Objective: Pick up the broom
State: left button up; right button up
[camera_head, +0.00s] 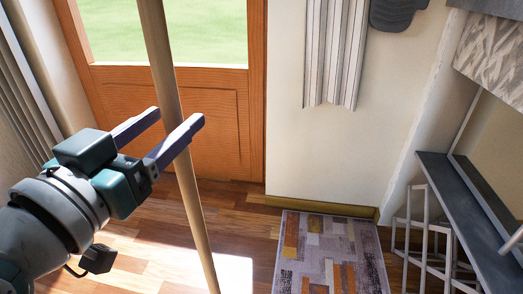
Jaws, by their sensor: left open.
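The broom (159,45) shows as a long, light wooden handle, leaning slightly, that runs from the top edge to the bottom edge of the head view. Its head is out of view. My left gripper (179,116) comes in from the left and is open. The handle passes between its two fingertips in the picture, and the nearer finger covers part of it. I cannot tell whether the handle is truly between the fingers or a little beyond them. My right gripper is not in view.
A wooden door (226,125) with a glass pane stands behind the broom. A patterned rug (330,250) lies on the wooden floor (243,225). A dark counter or shelf (463,205) with a white wire rack (422,262) is at right. Striped cloth (335,55) hangs on the wall.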

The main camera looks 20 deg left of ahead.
pick_arm(q)
jog(key=w, duration=0.1)
jog(key=w+b, duration=0.1)
jog(key=w, duration=0.2)
jog(key=shift+w+a+b, duration=0.25)
jog(key=shift+w+b, duration=0.1)
jog(key=shift+w, duration=0.05)
jog(key=shift+c, duration=0.4)
grip_shut()
jog(key=shift+r, duration=0.15)
